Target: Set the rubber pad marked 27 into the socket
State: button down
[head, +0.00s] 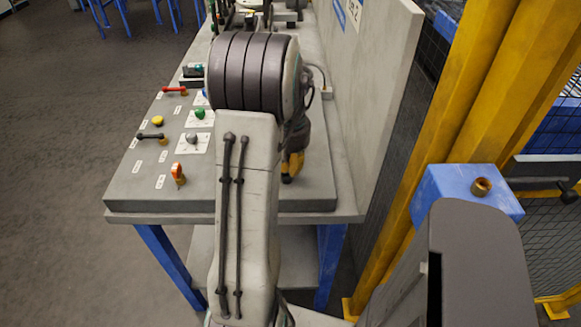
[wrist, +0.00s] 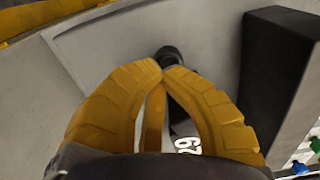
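In the wrist view my gripper (wrist: 165,67) has its two yellow fingers bent together, with the tips close around a small black round piece (wrist: 168,52). In the head view my gripper (head: 293,163) points down over the right part of the bench, and a dark bit (head: 287,179) shows just below its tips. This looks like the rubber pad, but I see no 27 on it. A white label (wrist: 187,146) with upside-down figures shows between the fingers, partly covered; I cannot read it surely. I cannot make out the socket; my arm hides much of the bench.
A tall black block (wrist: 278,75) stands at the right in the wrist view. On the bench (head: 150,190) are a red lever (head: 175,90), a yellow knob (head: 157,120), a green knob (head: 199,113) and an orange switch (head: 178,172). A grey wall (head: 365,100) rises along the right side.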

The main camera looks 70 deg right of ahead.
jog(key=shift+r, duration=0.35)
jog(key=shift+r, duration=0.1)
jog(key=shift+r+p, duration=0.5)
jog(key=shift+p, duration=0.2)
jog(key=shift+r, duration=0.15)
